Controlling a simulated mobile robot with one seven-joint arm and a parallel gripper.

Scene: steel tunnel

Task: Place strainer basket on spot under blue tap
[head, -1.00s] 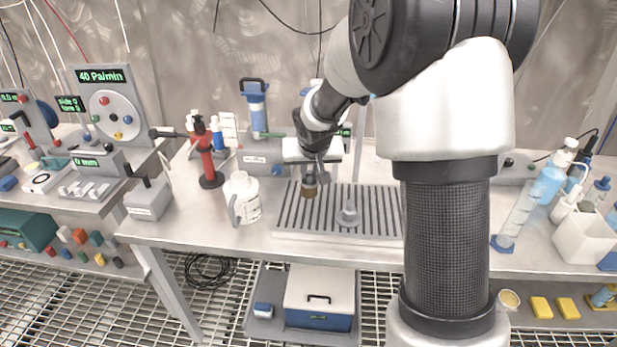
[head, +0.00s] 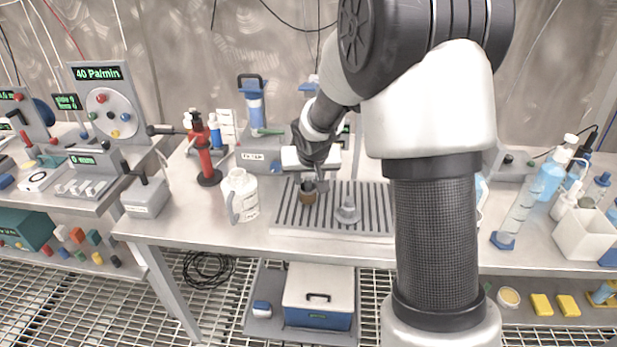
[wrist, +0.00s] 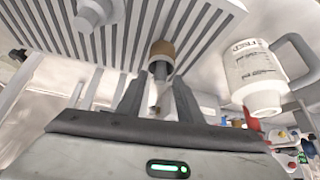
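The strainer basket, which I take to be the small brown cup with a pale rim (head: 307,194), is at the left part of the slatted tray (head: 285,222). It also shows in the wrist view (wrist: 160,50) at my fingertips. My gripper (head: 317,181) points down at the basket and appears shut on its upper part; the fingers also show in the wrist view (wrist: 160,72). I cannot tell whether the basket touches the slats. A blue-topped unit (head: 254,100) with a green lever stands behind the tray's left side. Another blue top (head: 309,88) is mostly hidden by my arm.
A grey knobbed piece (head: 347,211) stands on the tray right of the basket. A white jug (head: 240,195) stands left of the tray. A red stand (head: 205,160) is further left. Bottles and a white bin (head: 583,238) are at the right. My arm hides the tray's right end.

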